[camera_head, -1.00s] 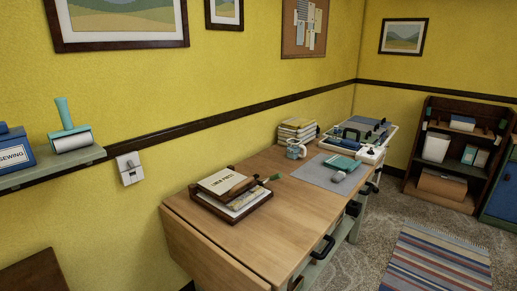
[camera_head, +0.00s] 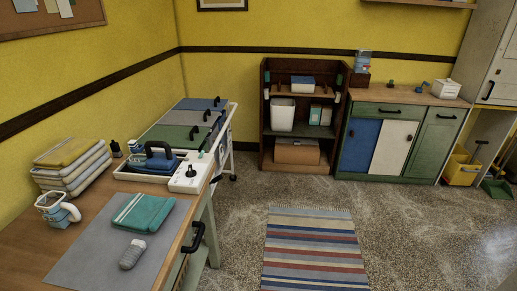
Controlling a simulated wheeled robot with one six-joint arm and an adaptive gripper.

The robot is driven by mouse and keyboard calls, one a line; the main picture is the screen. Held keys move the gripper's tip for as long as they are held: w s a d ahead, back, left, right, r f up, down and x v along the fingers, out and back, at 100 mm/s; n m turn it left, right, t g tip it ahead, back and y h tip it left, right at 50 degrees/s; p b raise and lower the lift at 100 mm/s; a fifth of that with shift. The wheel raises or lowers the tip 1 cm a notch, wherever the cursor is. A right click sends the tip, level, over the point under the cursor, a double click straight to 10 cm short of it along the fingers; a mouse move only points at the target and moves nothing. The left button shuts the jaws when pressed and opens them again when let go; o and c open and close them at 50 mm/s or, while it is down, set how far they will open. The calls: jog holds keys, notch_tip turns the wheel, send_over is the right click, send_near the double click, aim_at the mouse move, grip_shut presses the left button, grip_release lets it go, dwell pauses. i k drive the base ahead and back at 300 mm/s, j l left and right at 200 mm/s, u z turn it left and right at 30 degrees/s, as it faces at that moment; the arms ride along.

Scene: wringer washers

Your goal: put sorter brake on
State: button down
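What looks like the sorter (camera_head: 231,123) is a white-framed cart against the left wall, beyond the wooden table. Its top has blue, grey and green lids with black handles. A dark caster wheel (camera_head: 233,177) shows at the foot of its right side. The brake is too small to make out, and the lower near part of the cart is hidden by the table and the things on it. My gripper is not in view.
A dark shelf (camera_head: 266,115) and green cabinet (camera_head: 435,146) stand behind.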

aim_at(219, 177)
jog(key=i+l+u, duration=0.15)
jog(key=i, duration=0.3)
jog(key=i+u, duration=0.15)
jog(key=i, duration=0.3)
jog(key=i+l+u, duration=0.15)
jog(key=i, duration=0.25)
jog(key=i+l+u, duration=0.1)
jog(key=i+l, duration=0.25)
jog(key=i+l+u, duration=0.55)
jog(key=i+l, duration=0.15)
jog(key=i+l+u, duration=0.3)
jog(key=l, duration=0.2)
jog(key=i+l+u, duration=0.3)
jog(key=l, duration=0.2)
jog(key=k+j, duration=0.05)
jog(key=k, duration=0.05)
